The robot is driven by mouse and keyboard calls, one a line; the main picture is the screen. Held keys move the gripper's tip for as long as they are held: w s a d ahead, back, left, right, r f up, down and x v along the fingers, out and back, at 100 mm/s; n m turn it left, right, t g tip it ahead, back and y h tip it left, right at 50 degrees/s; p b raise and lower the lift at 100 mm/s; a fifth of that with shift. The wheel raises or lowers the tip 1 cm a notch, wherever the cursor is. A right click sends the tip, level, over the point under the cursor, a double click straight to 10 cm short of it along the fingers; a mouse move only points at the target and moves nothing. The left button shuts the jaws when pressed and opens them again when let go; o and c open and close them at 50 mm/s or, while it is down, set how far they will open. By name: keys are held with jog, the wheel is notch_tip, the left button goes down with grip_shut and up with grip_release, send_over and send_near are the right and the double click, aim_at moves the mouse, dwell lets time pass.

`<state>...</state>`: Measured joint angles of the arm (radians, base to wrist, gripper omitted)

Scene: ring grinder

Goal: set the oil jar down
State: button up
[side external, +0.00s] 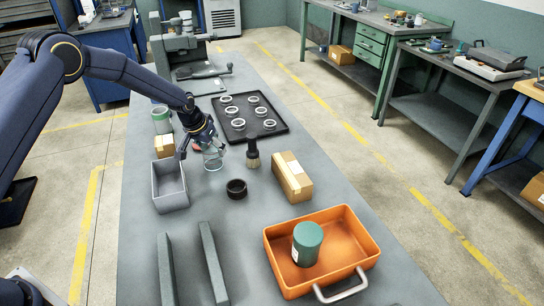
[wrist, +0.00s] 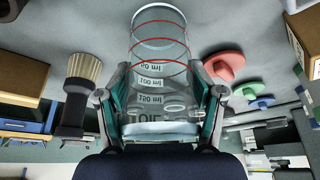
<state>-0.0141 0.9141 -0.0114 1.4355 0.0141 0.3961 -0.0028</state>
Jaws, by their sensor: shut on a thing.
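The oil jar is a clear glass cylinder with red rings and volume marks. In the wrist view the oil jar (wrist: 158,50) is between the two fingers of my gripper (wrist: 164,85), which is shut on it. Its markings read upside down there. In the side external view the oil jar (side external: 213,160) hangs from my gripper (side external: 209,146) low over the grey bench (side external: 225,265), looking about upright. I cannot tell whether its base touches the bench.
A brush (side external: 252,153) and a carton (side external: 292,178) stand to the right of the jar. A dark ring (side external: 236,188) lies in front, a grey bin (side external: 169,185) to the left. Behind is a black tray (side external: 281,133) with several rings. An orange tray (side external: 345,228) holds a green canister (side external: 307,244).

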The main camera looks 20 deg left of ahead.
jog(key=o, duration=1.3)
jog(key=shift+c, duration=0.2)
jog(key=s+f+v, duration=0.1)
jog(key=s+v, duration=0.2)
jog(key=v, duration=2.1)
jog(key=s+r, duration=0.2)
jog(key=s, duration=1.1)
jog(key=s+r+t, duration=0.1)
jog(key=s+r, duration=0.1)
jog(key=s, duration=1.1)
jog(key=shift+s+d, duration=0.15)
